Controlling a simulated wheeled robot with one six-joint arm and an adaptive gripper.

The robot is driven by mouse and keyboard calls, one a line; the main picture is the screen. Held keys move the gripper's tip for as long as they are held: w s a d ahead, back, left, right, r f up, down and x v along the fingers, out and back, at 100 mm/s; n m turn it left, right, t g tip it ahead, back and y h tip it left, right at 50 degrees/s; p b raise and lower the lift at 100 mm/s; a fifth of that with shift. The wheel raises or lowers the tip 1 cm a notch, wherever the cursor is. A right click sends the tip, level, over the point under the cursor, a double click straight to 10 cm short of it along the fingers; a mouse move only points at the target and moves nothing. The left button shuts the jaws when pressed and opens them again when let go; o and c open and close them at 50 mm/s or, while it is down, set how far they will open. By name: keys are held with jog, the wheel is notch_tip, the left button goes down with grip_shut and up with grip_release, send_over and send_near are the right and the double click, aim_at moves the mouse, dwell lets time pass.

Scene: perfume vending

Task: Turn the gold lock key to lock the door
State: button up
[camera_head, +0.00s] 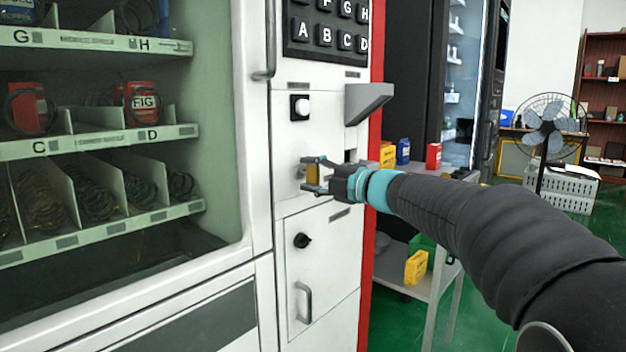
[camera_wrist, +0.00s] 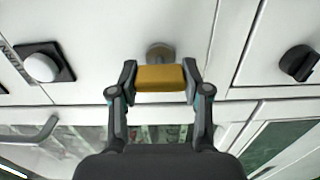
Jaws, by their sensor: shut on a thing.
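My gripper (camera_head: 318,175) is shut on the key, one finger on each end of the bar, as the wrist view (camera_wrist: 160,80) shows. The machine's glass door (camera_head: 215,120) is on the left of the panel and looks closed, with a vertical handle (camera_head: 268,40) at its edge.
A white button (camera_head: 300,107) is above the key and a black knob (camera_head: 302,241) is below it. A grey chute (camera_head: 367,101) juts out at the upper right. A shelf cart (camera_head: 410,270) with small boxes stands right of the machine, behind my arm.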

dwell(0.5)
jog(key=o, duration=1.2)
jog(key=shift+a, duration=0.1)
jog(key=shift+c, duration=0.2)
jog(key=shift+s+d, duration=0.3)
jog(key=shift+d, duration=0.2)
jog(key=v, duration=1.1)
jog(key=shift+s, duration=0.1)
